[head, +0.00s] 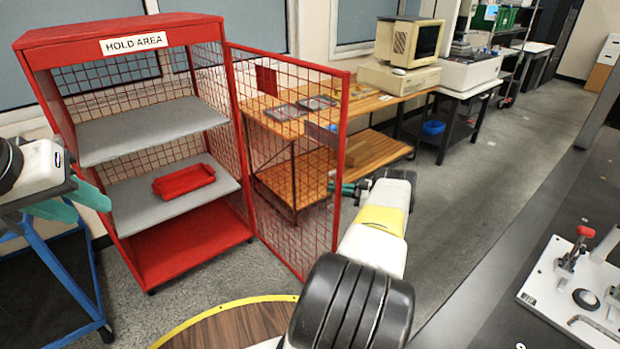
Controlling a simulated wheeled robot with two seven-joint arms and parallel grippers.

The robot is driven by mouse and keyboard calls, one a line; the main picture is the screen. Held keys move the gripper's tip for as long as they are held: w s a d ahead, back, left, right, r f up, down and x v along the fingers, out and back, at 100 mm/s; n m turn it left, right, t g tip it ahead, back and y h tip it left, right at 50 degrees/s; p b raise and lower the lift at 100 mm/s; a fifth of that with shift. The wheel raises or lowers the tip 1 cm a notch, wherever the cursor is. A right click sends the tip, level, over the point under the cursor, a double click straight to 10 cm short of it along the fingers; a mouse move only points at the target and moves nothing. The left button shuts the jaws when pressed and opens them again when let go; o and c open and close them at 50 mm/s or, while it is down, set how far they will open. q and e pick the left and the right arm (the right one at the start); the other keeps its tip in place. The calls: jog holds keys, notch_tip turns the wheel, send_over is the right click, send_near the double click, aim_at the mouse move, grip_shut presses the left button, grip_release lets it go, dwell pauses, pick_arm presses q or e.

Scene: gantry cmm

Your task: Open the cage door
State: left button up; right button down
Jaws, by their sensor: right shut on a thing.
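The cage door (290,150) is a red frame with wire mesh, hinged at the right front post of the red HOLD AREA cage (120,40). It stands swung well open, out to the right of the cage. My right gripper (338,188) is at the door's free edge, about mid-height, and is shut on the door's handle; the grip itself is small and partly hidden by the frame.
Inside the cage are grey shelves and a red tray (184,181). A wooden bench (375,105) with an old computer (410,45) stands behind the door. A blue cart (65,275) is at lower left. A dark surface with a white fixture (575,290) lies at right. Grey floor is clear between.

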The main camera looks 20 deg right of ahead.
jog(key=shift+w+r, duration=0.1)
jog(key=shift+w, duration=0.05)
jog(key=c, duration=1.4)
grip_release()
jog(key=v, duration=0.7)
jog(key=shift+s+d, duration=0.25)
jog(key=shift+d, duration=0.05)
